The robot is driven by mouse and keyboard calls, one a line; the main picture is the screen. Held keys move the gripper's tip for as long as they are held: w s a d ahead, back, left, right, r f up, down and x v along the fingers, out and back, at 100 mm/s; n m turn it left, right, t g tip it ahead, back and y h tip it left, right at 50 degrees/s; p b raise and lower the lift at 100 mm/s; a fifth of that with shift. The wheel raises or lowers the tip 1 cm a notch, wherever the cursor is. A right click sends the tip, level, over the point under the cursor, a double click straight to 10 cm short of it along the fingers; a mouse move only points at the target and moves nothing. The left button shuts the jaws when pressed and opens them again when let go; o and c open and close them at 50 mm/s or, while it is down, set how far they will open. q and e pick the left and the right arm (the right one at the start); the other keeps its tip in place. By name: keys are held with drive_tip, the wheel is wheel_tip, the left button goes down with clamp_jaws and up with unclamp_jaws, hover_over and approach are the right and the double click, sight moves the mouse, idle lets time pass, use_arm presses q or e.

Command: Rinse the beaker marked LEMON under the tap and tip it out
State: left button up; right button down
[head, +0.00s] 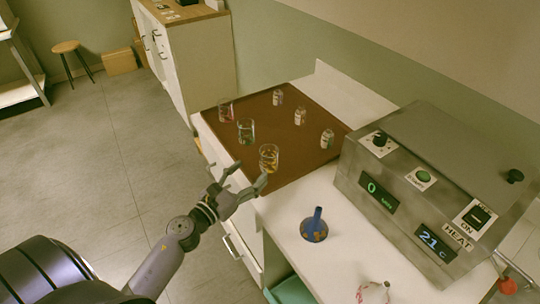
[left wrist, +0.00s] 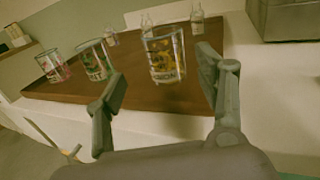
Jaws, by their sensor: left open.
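Three clear glass beakers stand in a row on a brown mat (head: 285,170). The nearest beaker (head: 269,157) has yellow-orange markings; its lettering is too small to read, so I cannot confirm it says LEMON. Behind it stand a green-marked beaker (head: 246,131) and a pink-marked beaker (head: 225,110). My left gripper (head: 247,176) is open and empty, close to the yellow-marked beaker at the mat's near edge. In the left wrist view, the yellow-marked beaker (left wrist: 166,56) is upright ahead of the spread fingers (left wrist: 161,72). I cannot make out a tap. My right gripper is not in view.
Several small labelled bottles (head: 300,116) line the mat's far side. A steel box (head: 430,180) with displays, a button and a HEAT switch stands right. A blue-stemmed item (head: 314,228) and a glass vessel (head: 372,293) stand on the white counter (head: 285,207) in front.

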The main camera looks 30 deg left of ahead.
sight(264, 161)
use_arm(q)
drive_tip(key=w, duration=0.3)
drive_tip(key=shift+w+d+p, duration=0.35)
drive_tip(key=shift+w+d+r, duration=0.1)
drive_tip(key=shift+w+r, duration=0.05)
drive_tip(key=shift+w, duration=0.15)
drive_tip(key=w, duration=0.1)
drive_tip(key=w+d+p, duration=0.1)
drive_tip(key=w, duration=0.1)
drive_tip(key=shift+w, duration=0.25)
drive_tip(key=shift+w+d+p, duration=0.1)
drive_tip(key=shift+w+p, duration=0.2)
drive_tip(key=shift+w, duration=0.15)
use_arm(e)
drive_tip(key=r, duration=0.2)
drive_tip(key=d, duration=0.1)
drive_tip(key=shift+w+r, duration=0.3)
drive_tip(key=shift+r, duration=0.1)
use_arm(q)
drive_tip(key=shift+s, duration=0.1)
drive_tip(key=shift+c, duration=0.5)
drive_tip(key=c, duration=1.1)
drive_tip(key=shift+c, duration=0.3)
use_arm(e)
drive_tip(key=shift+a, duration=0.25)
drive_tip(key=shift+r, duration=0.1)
